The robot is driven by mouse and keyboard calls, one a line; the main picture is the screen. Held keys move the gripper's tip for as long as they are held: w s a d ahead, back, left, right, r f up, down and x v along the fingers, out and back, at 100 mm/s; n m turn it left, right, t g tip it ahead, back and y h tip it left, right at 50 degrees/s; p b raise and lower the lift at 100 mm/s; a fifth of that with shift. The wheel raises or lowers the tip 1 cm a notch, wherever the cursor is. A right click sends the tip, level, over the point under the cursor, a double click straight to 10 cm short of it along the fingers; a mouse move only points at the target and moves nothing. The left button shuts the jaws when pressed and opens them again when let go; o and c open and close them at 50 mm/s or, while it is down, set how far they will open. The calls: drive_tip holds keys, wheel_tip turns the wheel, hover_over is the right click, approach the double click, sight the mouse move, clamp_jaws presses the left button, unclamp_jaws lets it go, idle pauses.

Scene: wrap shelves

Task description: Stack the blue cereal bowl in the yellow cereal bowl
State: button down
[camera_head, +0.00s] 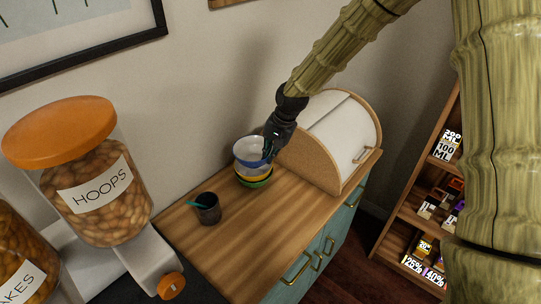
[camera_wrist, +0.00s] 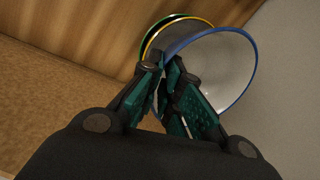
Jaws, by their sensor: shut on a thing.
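The blue cereal bowl (camera_head: 246,157), blue-rimmed with a pale inside, is at the top of a group of bowls on the wooden counter. My gripper (camera_head: 269,150) is shut on its near right rim. In the wrist view the blue bowl (camera_wrist: 228,70) is large, and my gripper's teal fingers (camera_wrist: 170,66) pinch its wall. The yellow cereal bowl (camera_head: 243,172) is directly below, mostly covered; its yellow rim (camera_wrist: 147,41) shows in the wrist view. A green bowl (camera_head: 258,184) is under the yellow one. Whether blue touches yellow is unclear.
A rounded bread box (camera_head: 310,150) stands close to the right of the bowls. A dark cup (camera_head: 208,210) with a teal item in it stands at left front. Cereal dispensers (camera_head: 90,180) are at far left. The counter's front (camera_head: 245,240) is clear. The wall is behind.

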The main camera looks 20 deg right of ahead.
sight(270, 169)
drive_tip(key=shift+d+p+x, duration=0.25)
drive_tip(key=shift+p+x, duration=0.1)
drive_tip(key=shift+x, duration=0.75)
drive_tip(key=shift+s, duration=0.15)
drive_tip(key=shift+f, duration=0.45)
drive_tip(key=shift+f, duration=0.15)
drive_tip(key=c, duration=1.6)
unclamp_jaws()
